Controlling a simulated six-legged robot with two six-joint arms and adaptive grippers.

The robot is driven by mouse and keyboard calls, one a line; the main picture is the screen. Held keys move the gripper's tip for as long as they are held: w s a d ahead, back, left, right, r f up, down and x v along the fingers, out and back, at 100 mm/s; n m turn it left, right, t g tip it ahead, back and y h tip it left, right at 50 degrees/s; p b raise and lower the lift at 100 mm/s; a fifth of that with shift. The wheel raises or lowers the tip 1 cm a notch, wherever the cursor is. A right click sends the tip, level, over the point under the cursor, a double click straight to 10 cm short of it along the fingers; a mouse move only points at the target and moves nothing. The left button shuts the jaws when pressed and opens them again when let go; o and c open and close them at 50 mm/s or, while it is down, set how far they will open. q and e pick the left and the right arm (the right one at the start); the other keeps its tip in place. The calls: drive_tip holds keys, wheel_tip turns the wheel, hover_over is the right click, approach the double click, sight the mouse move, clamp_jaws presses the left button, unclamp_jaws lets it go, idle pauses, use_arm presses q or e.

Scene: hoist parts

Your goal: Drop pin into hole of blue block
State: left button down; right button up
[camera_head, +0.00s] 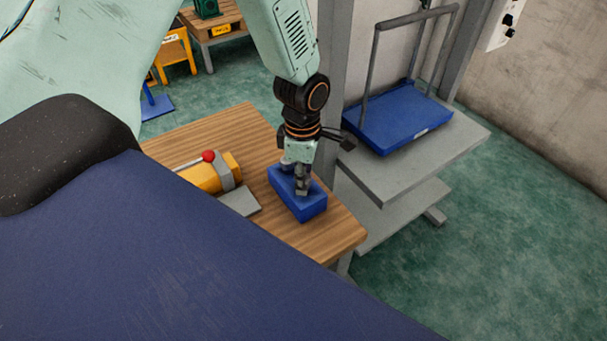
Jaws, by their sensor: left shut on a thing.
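The blue block (312,209) lies on the wooden table, near its right corner. My left gripper (302,188) points down from above, with its fingertips at the top of the block. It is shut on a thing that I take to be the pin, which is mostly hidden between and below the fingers. The hole in the block is hidden by the gripper, and I cannot tell whether the pin is inside it. My right gripper is out of view.
A grey stand (420,165) holding a blue tray with a handle frame (400,115) is close on the right.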

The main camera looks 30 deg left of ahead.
use_arm(q)
drive_tip(key=shift+f, duration=0.25)
drive_tip(key=c, duration=0.9)
unclamp_jaws()
drive_tip(key=shift+c, duration=0.2)
wheel_tip(320, 180, up, 12)
drive_tip(key=shift+a, duration=0.1)
